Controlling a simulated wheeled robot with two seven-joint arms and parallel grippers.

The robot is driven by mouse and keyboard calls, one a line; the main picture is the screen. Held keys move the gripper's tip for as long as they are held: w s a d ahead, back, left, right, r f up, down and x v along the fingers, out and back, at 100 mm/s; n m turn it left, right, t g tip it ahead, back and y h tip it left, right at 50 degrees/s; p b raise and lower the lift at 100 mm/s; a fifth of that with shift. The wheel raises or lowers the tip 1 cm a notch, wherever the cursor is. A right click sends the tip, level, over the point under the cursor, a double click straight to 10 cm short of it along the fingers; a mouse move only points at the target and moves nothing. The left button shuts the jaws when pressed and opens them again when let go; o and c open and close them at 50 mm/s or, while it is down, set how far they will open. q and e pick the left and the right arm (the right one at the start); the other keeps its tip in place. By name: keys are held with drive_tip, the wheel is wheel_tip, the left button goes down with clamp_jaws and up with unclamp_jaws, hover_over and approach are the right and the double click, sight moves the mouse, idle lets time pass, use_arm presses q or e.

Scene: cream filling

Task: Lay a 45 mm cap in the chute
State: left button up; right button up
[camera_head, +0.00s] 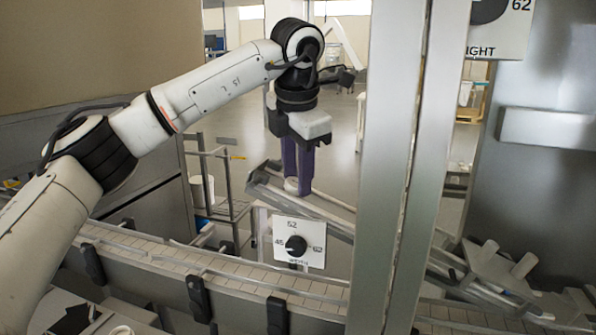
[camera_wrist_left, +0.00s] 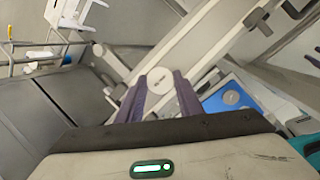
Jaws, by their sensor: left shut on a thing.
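My left gripper (camera_head: 297,184) points down with purple fingers and is shut on a small round white cap (camera_head: 290,186). In the left wrist view the cap (camera_wrist_left: 160,81) shows as a pale disc between the fingertips (camera_wrist_left: 159,88). The chute (camera_head: 335,213) is a sloping metal channel that runs down to the right behind a steel post. The gripper is at the chute's upper left end, with the cap over or beside it; contact with the chute is unclear. My right gripper is not in view.
A conveyor (camera_head: 240,272) with side rails crosses the front. A wide steel post (camera_head: 388,150) stands right of the gripper and hides part of the chute.

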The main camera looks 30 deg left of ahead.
use_arm(q)
drive_tip(key=o, duration=1.1)
drive_tip(key=shift+c, duration=0.2)
drive_tip(key=v, duration=1)
drive_tip(key=shift+r, duration=0.2)
